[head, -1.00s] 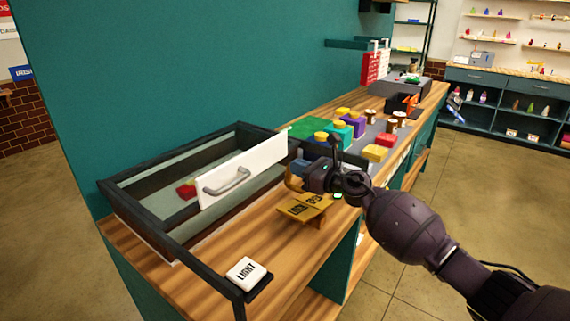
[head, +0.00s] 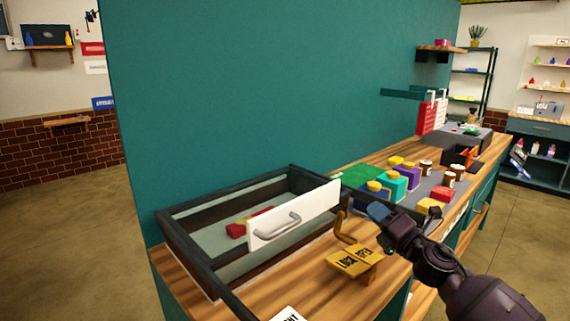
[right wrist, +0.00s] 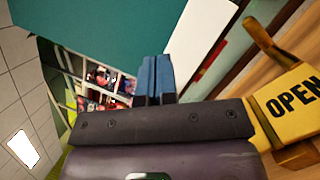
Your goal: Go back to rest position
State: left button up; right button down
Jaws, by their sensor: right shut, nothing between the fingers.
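My right gripper (head: 379,211) is shut and empty in the head view. It is above the wooden counter, just right of the white drawer front and above the yellow sign. In the right wrist view its blue fingers (right wrist: 154,78) are together with nothing between them. The yellow sign (head: 354,261) with black lettering stands on the counter below it; in the right wrist view its part reading OPEN (right wrist: 290,98) shows at the right. My left gripper is not in view.
A dark-framed drawer box (head: 190,244) with a white front (head: 293,216) holds a red item (head: 247,222). Coloured blocks and jars (head: 396,180) stand further back on the counter. A teal wall (head: 270,90) rises behind. Open floor (head: 90,240) lies left.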

jog(key=s+d+f+m+g+h, duration=0.1)
jog(key=s+f+m+h, duration=0.3)
jog(key=s+f+m, duration=0.45)
jog(key=s+d+f+m+h, duration=0.2)
jog(key=s+f+m+h, duration=0.25)
jog(key=f+m, duration=0.7)
jog(key=s+f+m+g, duration=0.2)
jog(key=s+f, duration=0.3)
jog(key=s, duration=0.3)
jog(key=s+d+f+m+g+h, duration=0.1)
jog(key=s+f+m, duration=0.3)
jog(key=s, duration=0.4)
jog(key=s+d+f+m+g+h, duration=0.1)
jog(key=s+f+m+g, duration=0.1)
jog(key=s+f, duration=0.3)
jog(key=s+m, duration=0.1)
jog(key=s, duration=0.2)
jog(key=shift+s+d+f+g, duration=0.2)
jog(key=shift+s+f+g, duration=0.1)
jog(key=shift+s+f, duration=0.1)
jog(key=shift+w, duration=0.1)
